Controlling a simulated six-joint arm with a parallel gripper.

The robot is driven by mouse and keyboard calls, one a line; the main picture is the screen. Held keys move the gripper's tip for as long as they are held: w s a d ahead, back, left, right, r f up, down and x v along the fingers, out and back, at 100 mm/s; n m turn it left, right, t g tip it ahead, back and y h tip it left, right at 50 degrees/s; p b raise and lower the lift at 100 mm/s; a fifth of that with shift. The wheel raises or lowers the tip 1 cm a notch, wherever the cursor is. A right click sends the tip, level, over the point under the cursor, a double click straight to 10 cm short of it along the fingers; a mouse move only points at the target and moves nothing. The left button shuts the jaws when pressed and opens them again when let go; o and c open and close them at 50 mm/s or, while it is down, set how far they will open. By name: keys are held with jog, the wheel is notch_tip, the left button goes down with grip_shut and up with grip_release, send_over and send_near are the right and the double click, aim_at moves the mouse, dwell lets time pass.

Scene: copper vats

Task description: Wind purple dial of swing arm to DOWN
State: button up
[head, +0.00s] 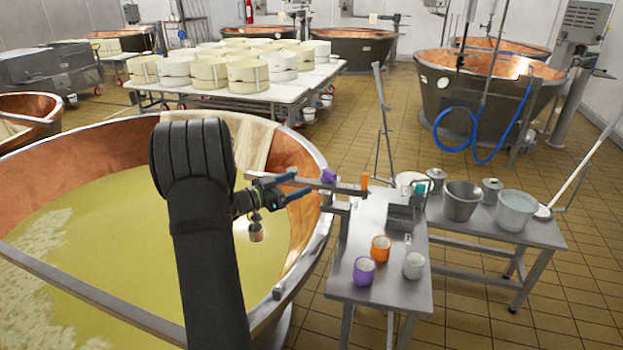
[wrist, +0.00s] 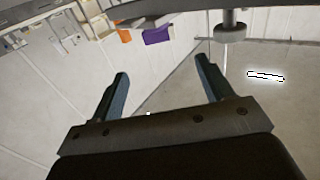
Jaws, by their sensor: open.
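The purple dial (head: 329,175) sits on the grey swing arm (head: 348,190), near the vat's right rim, with an orange part (head: 364,180) to its right. In the wrist view the purple dial (wrist: 158,36) is a small block under the bar at the top, with the orange part (wrist: 124,36) beside it. I cannot read the dial's setting or any DOWN mark. My gripper (head: 301,183) is open and empty, just left of the purple dial and apart from it. Its two blue fingers also show in the wrist view (wrist: 163,68), spread wide below the dial.
A large copper vat (head: 310,160) of yellow liquid lies under my arm. A steel table (head: 390,290) to the right holds purple (head: 364,271), orange (head: 380,249) and white (head: 413,265) cups.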

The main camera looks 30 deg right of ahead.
aim_at(314, 183)
jog(key=shift+s+a, duration=0.2)
jog(key=shift+a, duration=1.25)
jog(key=shift+s+a+t, duration=0.15)
jog(key=shift+a+t, duration=0.15)
jog(key=c, duration=0.5)
jog(key=shift+s+a+f+n+t, duration=0.1)
jog(key=shift+s+a+n+t, duration=0.15)
jog(key=shift+a, duration=0.2)
jog(key=shift+s+a+f+n+t, duration=0.1)
jog(key=shift+a+n+t, duration=0.25)
jog(key=shift+a, duration=0.1)
jog(key=c, duration=0.7)
jog(key=shift+d, duration=0.1)
grip_shut()
jog(key=x, duration=1.3)
jog(key=shift+w+d+f, duration=0.2)
jog(key=shift+d+f, duration=0.05)
jog(key=shift+d, duration=0.05)
jog(key=shift+w+d, duration=0.25)
jog(key=shift+w, duration=0.6)
